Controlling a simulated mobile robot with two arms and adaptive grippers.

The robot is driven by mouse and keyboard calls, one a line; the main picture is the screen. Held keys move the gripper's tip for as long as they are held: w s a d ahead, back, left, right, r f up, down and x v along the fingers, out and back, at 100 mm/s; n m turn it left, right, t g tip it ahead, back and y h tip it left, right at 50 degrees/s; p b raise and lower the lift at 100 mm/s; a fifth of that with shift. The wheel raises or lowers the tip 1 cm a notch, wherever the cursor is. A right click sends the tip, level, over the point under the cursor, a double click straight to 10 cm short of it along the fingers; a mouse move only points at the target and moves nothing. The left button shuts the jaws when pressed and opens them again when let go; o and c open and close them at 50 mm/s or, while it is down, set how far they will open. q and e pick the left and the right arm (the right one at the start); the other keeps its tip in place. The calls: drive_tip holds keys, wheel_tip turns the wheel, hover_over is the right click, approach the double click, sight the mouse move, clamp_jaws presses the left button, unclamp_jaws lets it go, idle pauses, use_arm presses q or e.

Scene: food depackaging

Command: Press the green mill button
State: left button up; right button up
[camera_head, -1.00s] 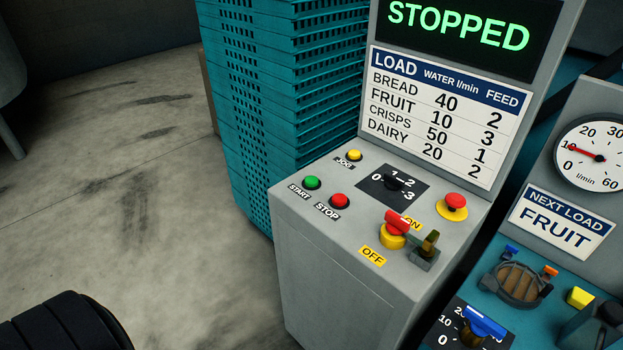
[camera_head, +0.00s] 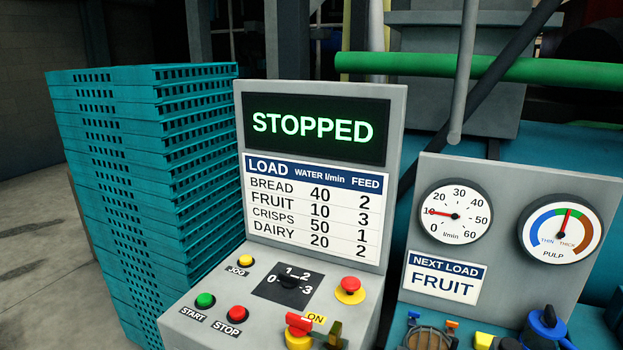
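The green START button (camera_head: 205,300) sits at the left of the grey console's sloped top (camera_head: 200,327), above its START label. The display (camera_head: 314,128) above reads STOPPED in green letters. The red STOP button (camera_head: 237,313) is to the right of the green button, and the yellow JOG button (camera_head: 246,261) is above and to its right. Neither of my grippers shows in the head view, and nothing touches the green button.
A feed dial (camera_head: 290,281), a red mushroom button (camera_head: 350,286) and a red-and-yellow switch (camera_head: 299,327) share the console top. Stacked teal crates (camera_head: 150,190) stand close at left. A gauge panel (camera_head: 505,215) with a FRUIT sign (camera_head: 443,279) stands at right.

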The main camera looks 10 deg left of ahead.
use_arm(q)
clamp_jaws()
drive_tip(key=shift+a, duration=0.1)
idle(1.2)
